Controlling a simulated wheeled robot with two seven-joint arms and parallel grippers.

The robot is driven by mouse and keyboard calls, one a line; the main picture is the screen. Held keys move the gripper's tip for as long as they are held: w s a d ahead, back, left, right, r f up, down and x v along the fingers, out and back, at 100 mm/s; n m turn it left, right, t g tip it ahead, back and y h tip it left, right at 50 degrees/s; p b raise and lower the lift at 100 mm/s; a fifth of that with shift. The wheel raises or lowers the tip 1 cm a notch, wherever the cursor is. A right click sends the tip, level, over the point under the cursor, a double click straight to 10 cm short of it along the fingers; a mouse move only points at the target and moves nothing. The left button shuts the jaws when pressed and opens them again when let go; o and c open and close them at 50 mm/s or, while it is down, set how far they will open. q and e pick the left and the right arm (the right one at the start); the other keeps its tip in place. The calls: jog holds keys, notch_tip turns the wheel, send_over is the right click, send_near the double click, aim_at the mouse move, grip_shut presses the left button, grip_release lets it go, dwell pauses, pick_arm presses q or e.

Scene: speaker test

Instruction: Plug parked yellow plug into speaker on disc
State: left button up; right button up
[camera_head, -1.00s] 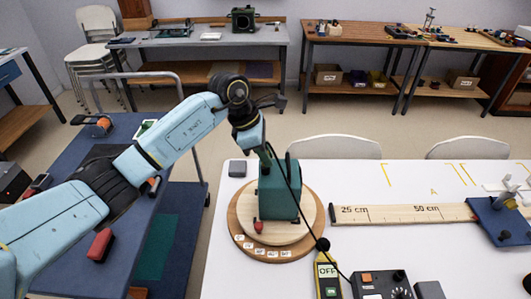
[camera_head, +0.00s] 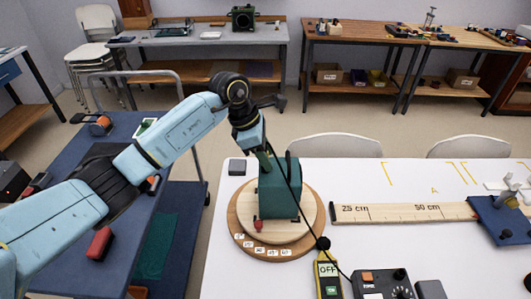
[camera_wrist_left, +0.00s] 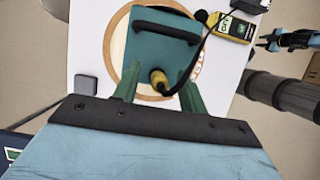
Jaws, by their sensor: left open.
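The green speaker (camera_head: 279,190) stands on the round wooden disc (camera_head: 240,225) on the white table. It also shows in the left wrist view (camera_wrist_left: 155,45) with a black handle on top. My left gripper (camera_head: 266,150) is at the speaker's rear side, pointing down. In the left wrist view my left gripper (camera_wrist_left: 158,92) is open, one green finger on each side of the yellow plug (camera_wrist_left: 158,80). The plug has a black cable and sits close to the speaker's edge; what holds it is hidden. My right gripper seems to show small at the wrist view's right (camera_wrist_left: 275,40).
A yellow meter (camera_head: 328,275) reading OFF and a black control box (camera_head: 382,284) are at the front. The cable runs past the meter's head. A wooden ruler (camera_head: 400,213) lies to the right. A small grey block (camera_head: 237,167) sits at the table's back left.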

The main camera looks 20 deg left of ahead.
pick_arm(q)
jog(key=v, duration=1.3)
